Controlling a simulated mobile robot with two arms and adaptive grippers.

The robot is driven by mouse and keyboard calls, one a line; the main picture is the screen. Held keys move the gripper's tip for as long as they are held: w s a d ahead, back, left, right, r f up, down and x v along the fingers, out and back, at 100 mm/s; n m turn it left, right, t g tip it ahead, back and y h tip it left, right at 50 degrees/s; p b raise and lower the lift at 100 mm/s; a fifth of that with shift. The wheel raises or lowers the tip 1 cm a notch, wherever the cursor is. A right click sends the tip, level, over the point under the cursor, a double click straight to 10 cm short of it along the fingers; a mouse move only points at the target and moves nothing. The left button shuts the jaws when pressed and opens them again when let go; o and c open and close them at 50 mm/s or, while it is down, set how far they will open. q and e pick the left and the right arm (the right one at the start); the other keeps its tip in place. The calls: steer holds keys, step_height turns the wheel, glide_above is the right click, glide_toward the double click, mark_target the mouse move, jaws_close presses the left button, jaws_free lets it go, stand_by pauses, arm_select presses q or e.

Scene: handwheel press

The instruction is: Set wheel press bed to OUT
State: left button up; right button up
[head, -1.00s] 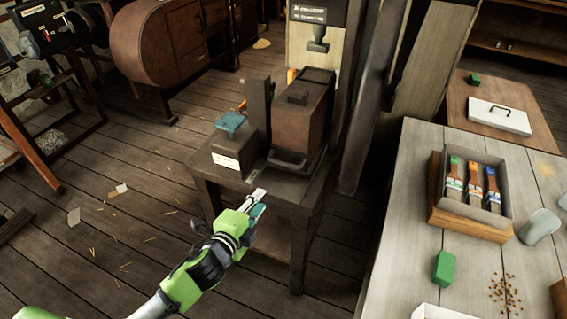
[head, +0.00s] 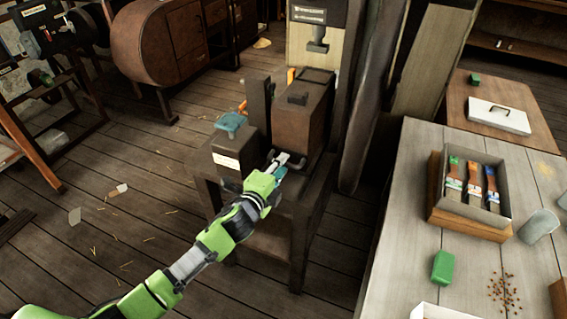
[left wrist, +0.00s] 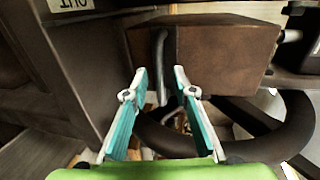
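The wheel press bed, a brown box-like block (head: 302,115), sits on a dark stand; its brown face (left wrist: 225,45) fills the upper middle of the left wrist view. A grey bar handle (left wrist: 161,60) runs along this face. My left gripper (head: 285,158) is at the front of the block, by the handle. In the left wrist view the fingers (left wrist: 160,74) are apart, with the handle in line with the gap; I cannot tell if they touch it. A label reading OUT (left wrist: 72,3) shows upside down. My right gripper is not in view.
A teal-topped lever (head: 230,124) and a white label (head: 226,161) are left of the block. A dark curved ring (left wrist: 285,130) passes below the handle in the left wrist view. A workbench (head: 405,230) with a brush box stands at right. Floor at left is mostly clear.

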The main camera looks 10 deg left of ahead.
arm_select(q)
steer(key=shift+x, duration=1.05)
jaws_close()
steer(key=shift+s, duration=0.1)
